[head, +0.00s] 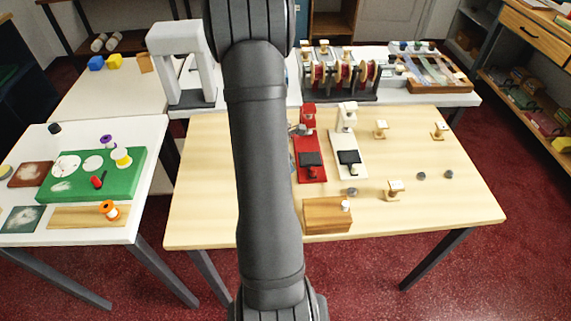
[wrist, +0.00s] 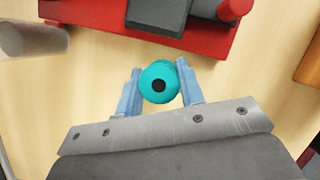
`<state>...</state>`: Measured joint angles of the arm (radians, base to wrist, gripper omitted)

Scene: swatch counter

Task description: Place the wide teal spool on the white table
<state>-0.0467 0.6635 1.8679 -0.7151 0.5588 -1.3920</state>
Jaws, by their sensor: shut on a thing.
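The teal spool (wrist: 159,84) shows in the wrist view, seen end-on with a dark hole in its middle. My gripper (wrist: 160,88) is shut on it, one blue-grey finger on each side. The spool is over the pale wooden table; I cannot tell whether it touches the surface. In the head view my arm hides the gripper and spool. A white table (head: 85,128) stands at the left, holding a green board, spools and small items.
The red device (wrist: 110,12) and a grey cylinder (wrist: 32,40) are close to my gripper. The green board (head: 130,170) crowds the left table.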

